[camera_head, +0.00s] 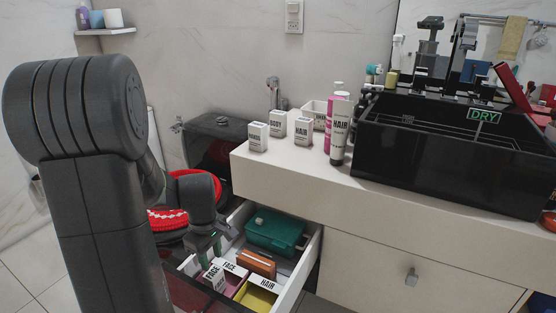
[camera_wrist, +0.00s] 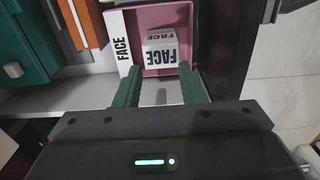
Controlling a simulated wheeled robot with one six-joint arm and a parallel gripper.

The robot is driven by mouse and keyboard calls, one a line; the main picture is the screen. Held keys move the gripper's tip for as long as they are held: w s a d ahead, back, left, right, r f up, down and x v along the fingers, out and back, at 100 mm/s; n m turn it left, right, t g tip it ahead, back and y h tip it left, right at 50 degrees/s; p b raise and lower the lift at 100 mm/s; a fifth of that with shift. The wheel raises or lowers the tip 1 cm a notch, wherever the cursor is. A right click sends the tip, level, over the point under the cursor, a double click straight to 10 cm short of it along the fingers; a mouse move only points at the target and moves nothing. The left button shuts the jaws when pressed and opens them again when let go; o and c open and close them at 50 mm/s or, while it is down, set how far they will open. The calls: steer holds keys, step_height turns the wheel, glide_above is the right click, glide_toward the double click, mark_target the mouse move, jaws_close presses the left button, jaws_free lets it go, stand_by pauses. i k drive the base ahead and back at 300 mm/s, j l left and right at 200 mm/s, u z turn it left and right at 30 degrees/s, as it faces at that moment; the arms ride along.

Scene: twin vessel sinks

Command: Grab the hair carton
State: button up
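The carton labelled HAIR (camera_head: 303,131) is a small white box upright on the white countertop, beside two similar white cartons. One of these reads BODY (camera_head: 277,126); the label on the other (camera_head: 258,138) is hard to read. My gripper (camera_head: 207,254) is low at the open drawer, well below and left of the HAIR carton. In the wrist view its green fingers (camera_wrist: 160,94) are apart with nothing held. They point at a pink bin (camera_wrist: 185,70) labelled FACE, with a white FACE carton (camera_wrist: 161,53) inside. The HAIR carton is outside the wrist view.
The open drawer (camera_head: 311,258) holds a teal box (camera_head: 275,230), an orange-brown box (camera_head: 257,264) and a yellow bin labelled HAIR (camera_head: 258,298). A HAIR tube (camera_head: 340,132) and a white basket (camera_head: 318,109) stand near the carton.

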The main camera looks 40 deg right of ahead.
mark_target(303, 126)
steer(key=z, duration=1.8)
